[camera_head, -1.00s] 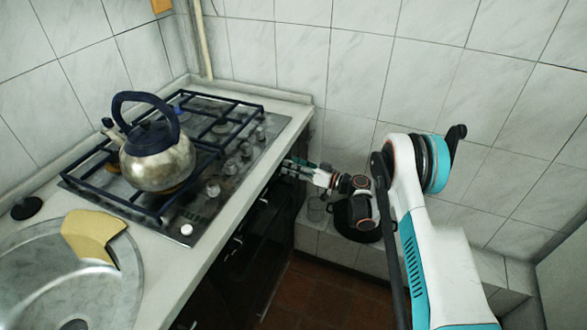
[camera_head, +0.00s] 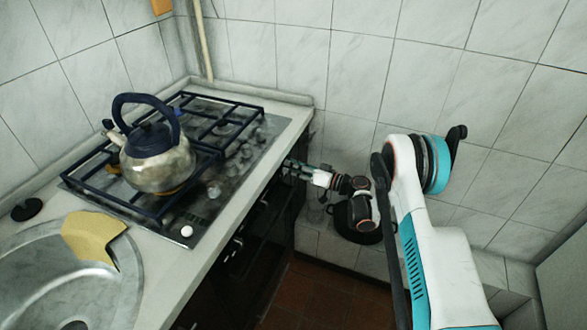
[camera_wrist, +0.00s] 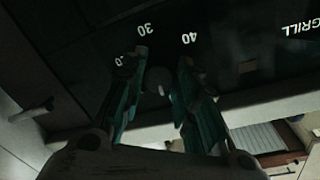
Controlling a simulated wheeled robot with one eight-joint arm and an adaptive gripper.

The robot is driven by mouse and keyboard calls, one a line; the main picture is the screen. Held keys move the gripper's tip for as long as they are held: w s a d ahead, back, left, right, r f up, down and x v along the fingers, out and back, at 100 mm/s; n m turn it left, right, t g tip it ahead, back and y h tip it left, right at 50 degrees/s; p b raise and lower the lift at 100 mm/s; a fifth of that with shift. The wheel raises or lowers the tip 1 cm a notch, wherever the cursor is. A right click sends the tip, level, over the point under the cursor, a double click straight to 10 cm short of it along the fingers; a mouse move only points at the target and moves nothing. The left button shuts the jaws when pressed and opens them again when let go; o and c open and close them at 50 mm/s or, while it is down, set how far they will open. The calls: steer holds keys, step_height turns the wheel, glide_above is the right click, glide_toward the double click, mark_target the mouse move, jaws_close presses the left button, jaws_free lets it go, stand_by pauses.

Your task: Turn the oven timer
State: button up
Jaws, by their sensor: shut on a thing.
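The oven timer is a small round knob (camera_wrist: 158,80) on the dark oven front. White numbers, 30 and 40 among them, are printed around it in the wrist view. My gripper (camera_wrist: 161,66) has one finger on each side of the knob and is shut on it. The fingers partly hide the knob's sides. In the head view my gripper (camera_head: 291,166) is at the far end of the oven front (camera_head: 262,215), just under the counter edge. The knob cannot be made out there.
A steel kettle (camera_head: 157,162) stands on the hob's dark grate. A sink (camera_head: 45,280) with a yellow cloth (camera_head: 93,236) is at lower left. A black pot (camera_head: 343,222) sits on a tiled ledge below my wrist. The word GRILL (camera_wrist: 303,27) is printed on the panel.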

steer(key=m+g, duration=0.1)
steer(key=m, duration=0.9)
steer(key=shift+w+r, duration=0.1)
steer(key=shift+m, duration=0.4)
stand_by(0.3)
steer(key=o, duration=1.1)
steer(key=v, duration=1.2)
steer(key=shift+r, duration=0.15)
steer(key=shift+r, duration=0.1)
